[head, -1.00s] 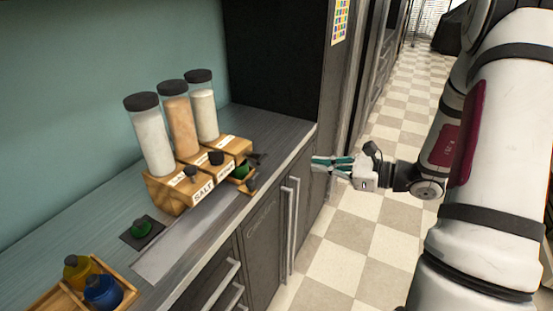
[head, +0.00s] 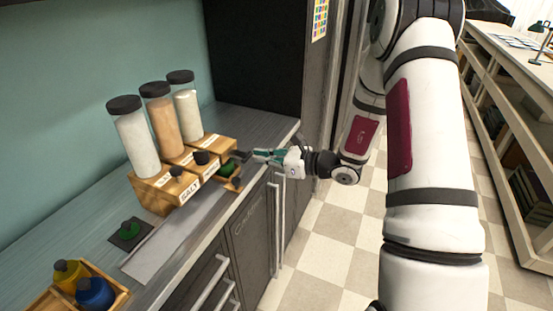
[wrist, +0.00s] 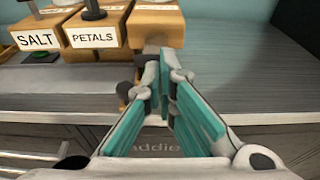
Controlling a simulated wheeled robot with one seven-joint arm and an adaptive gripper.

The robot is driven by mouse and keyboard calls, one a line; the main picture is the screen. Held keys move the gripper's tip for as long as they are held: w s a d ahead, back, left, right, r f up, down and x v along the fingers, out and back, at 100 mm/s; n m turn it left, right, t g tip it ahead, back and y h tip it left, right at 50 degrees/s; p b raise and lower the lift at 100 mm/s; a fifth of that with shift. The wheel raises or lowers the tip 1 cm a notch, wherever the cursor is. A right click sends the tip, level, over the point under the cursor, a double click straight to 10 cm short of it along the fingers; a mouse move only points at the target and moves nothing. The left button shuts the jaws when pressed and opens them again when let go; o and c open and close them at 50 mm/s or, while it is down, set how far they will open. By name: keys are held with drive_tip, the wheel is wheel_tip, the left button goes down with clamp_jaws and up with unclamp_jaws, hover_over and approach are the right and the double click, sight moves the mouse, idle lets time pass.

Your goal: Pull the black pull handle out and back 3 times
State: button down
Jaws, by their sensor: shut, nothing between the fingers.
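A wooden dispenser rack (head: 150,197) with three clear jars stands on the counter at the left. The black pull handle (head: 241,155) shows as a small dark piece at its right end, just left of my fingertips. My gripper (head: 257,154) is shut and empty, with teal fingers pointing left at that end. In the wrist view the fingertips (wrist: 165,62) meet in front of the right-hand wooden block (wrist: 157,28) and hide part of it. I cannot tell whether they touch the handle. A dark round knob (wrist: 126,91) sits left of the fingers.
A green soap piece (head: 228,168) sits below the rack's right end. Another green piece on a dark square (head: 126,233) lies on the counter. A wooden tray (head: 118,302) with yellow and blue bottles is at front left. Cabinet handles (head: 274,230) stick out below the counter edge.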

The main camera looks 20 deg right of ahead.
sight(247, 154)
drive_tip(key=shift+w+a+f, duration=0.15)
drive_tip(key=shift+w+a, duration=0.2)
drive_tip(key=x, duration=0.1)
drive_tip(key=b+x, duration=0.1)
drive_tip(key=x, duration=0.1)
drive_tip(key=shift+w+a+r+b, duration=0.3)
drive_tip(key=shift+w, duration=0.05)
drive_tip(key=shift+r, duration=0.1)
